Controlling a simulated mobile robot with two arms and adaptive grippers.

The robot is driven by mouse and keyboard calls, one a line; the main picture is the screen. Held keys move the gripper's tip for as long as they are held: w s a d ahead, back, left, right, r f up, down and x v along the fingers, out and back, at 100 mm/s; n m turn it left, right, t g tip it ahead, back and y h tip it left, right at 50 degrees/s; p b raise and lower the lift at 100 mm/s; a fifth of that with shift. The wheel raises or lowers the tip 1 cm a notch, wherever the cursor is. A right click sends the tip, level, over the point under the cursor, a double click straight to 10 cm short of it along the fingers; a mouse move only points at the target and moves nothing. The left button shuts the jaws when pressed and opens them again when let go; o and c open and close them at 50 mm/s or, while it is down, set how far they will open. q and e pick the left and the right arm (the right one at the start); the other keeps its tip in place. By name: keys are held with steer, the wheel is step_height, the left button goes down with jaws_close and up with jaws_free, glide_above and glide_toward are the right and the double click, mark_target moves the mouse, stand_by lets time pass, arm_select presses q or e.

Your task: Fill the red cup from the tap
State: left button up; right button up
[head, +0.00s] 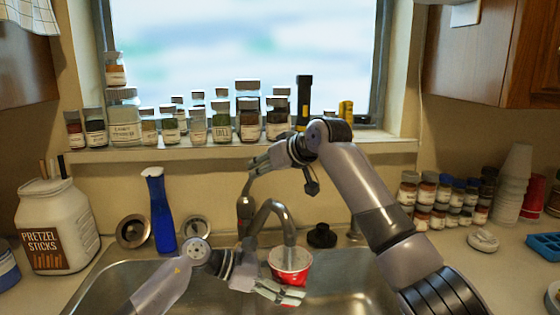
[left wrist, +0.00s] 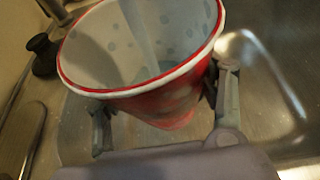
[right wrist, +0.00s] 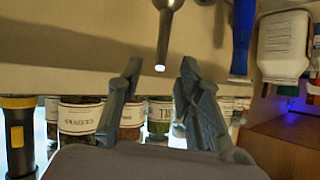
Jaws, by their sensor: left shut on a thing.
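The red cup (head: 290,262), with its white rim and pale inside, is over the sink below the spout of the metal tap (head: 270,208). My left gripper (head: 280,292) is shut on the cup's side; the left wrist view shows the fingers on either side of the cup (left wrist: 150,75), which looks tilted there. A pale streak shows inside the cup; I cannot tell surely whether it is running water. My right gripper (head: 258,162) is open and empty above an upright metal rod (head: 245,205) by the tap. The rod's tip (right wrist: 163,50) shows just beyond the open fingers (right wrist: 155,85).
Several spice jars (head: 220,122) line the window sill behind my right gripper, with a flashlight (head: 304,100). A blue bottle (head: 160,210) and a pretzel jar (head: 55,228) stand at left. Stacked cups (head: 512,180) and more jars (head: 440,200) stand at right. A black stopper (head: 321,236) sits behind the sink.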

steer(key=v, duration=0.7)
stand_by(4.5)
arm_select(q)
steer(key=shift+s+d+r+p, duration=0.1)
steer(key=shift+s+d+p, duration=0.15)
steer(key=shift+s+p, duration=0.05)
steer(key=s+d+p, duration=0.2)
steer(key=s+d, duration=0.2)
steer(key=s, duration=0.1)
steer(key=shift+s+d+p, duration=0.15)
steer(key=shift+s+p, duration=0.05)
steer(key=shift+p, duration=0.2)
arm_select(e)
step_height(320, 180, up, 3)
steer(key=shift+r, duration=0.1)
